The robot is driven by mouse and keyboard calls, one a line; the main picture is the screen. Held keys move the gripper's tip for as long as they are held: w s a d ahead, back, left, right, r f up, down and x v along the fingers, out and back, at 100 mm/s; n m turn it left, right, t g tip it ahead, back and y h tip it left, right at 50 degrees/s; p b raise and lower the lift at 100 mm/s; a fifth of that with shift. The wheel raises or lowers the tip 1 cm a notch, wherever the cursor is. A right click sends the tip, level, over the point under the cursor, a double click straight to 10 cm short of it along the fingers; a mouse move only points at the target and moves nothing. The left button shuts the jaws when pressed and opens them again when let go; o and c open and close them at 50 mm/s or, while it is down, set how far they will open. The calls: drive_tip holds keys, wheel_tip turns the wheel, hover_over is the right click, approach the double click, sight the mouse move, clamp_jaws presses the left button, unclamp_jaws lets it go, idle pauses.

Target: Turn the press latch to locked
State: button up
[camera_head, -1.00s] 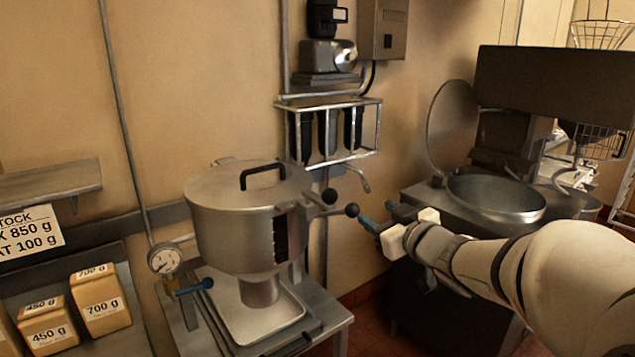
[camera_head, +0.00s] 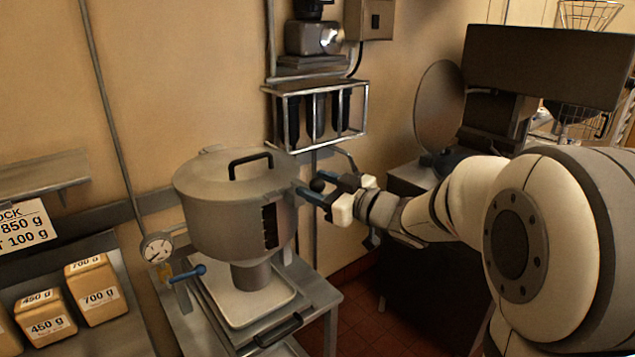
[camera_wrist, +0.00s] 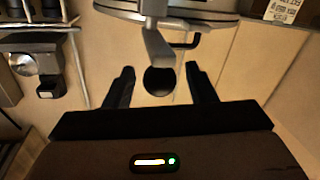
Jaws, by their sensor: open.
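The press is a steel pot with a lid (camera_head: 215,220) on a metal stand. Its latch is a short lever at the right side ending in a black ball knob (camera_head: 317,185). In the wrist view the latch lever (camera_wrist: 158,48) comes down from the pot rim, and the round black knob (camera_wrist: 159,82) sits between my fingers. My gripper (camera_head: 314,187) is open at the knob, one finger on each side; in the wrist view the gripper (camera_wrist: 160,70) shows gaps beside the knob. Part of the lever is hidden by my fingers in the head view.
A pressure gauge (camera_head: 157,248) and blue-handled valve (camera_head: 188,274) are left of the pot. A wire rack (camera_head: 316,88) hangs on the wall behind. Labelled blocks (camera_head: 97,292) sit at lower left. A large machine with a dark panel (camera_head: 545,65) stands at right.

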drive_tip(key=shift+w+a, duration=0.15)
drive_tip(key=shift+c, duration=0.4)
clamp_jaws()
